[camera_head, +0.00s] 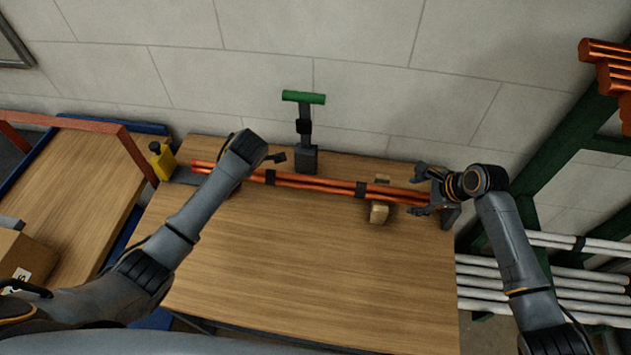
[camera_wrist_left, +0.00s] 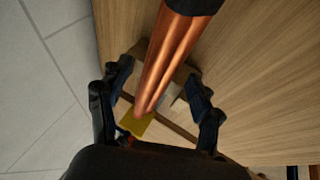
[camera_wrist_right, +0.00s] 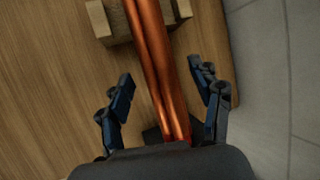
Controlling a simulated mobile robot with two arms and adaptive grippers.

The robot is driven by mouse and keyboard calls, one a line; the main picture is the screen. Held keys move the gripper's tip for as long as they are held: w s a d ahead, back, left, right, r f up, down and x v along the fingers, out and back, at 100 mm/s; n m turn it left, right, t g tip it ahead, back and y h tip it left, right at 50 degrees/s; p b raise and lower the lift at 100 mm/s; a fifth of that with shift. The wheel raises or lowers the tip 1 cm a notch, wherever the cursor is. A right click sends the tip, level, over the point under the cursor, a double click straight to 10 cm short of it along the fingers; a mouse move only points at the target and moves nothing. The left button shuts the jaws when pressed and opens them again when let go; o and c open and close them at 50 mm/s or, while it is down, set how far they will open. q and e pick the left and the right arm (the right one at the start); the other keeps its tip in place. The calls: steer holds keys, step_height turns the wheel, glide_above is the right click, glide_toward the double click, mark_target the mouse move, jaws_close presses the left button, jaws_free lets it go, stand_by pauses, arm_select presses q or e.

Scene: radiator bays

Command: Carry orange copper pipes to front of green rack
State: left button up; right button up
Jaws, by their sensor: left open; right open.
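A bundle of orange copper pipes (camera_head: 312,183), bound with black bands, lies along the back of the wooden table. My right gripper (camera_head: 420,193) is open around the bundle's right end. In the right wrist view the pipes (camera_wrist_right: 152,60) run between its spread fingers (camera_wrist_right: 165,95). My left gripper (camera_head: 277,158) is at the bundle's left part, partly hidden by its own wrist. In the left wrist view it is open, with its fingers (camera_wrist_left: 158,95) on both sides of the pipes (camera_wrist_left: 172,55). The green rack (camera_head: 565,135) stands at the right.
A wooden block (camera_head: 379,212) supports the bundle. A black stand with a green top bar (camera_head: 303,98) is behind it. A yellow object (camera_head: 162,161) is at the table's left back. White pipes (camera_head: 590,280) and more copper pipes (camera_head: 608,70) lie on the rack. The table's front (camera_head: 300,290) is clear.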

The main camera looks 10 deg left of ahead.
arm_select(q)
steer(key=shift+w+a+f, duration=0.25)
steer(key=shift+f, duration=0.25)
arm_select(e)
steer(key=shift+w+a+f, duration=0.2)
steer(key=shift+a+f, duration=0.05)
steer(key=shift+f, duration=0.3)
arm_select(q)
steer(key=shift+c, duration=0.4)
arm_select(e)
steer(key=shift+c, duration=0.4)
arm_select(q)
jaws_close()
arm_select(e)
jaws_close()
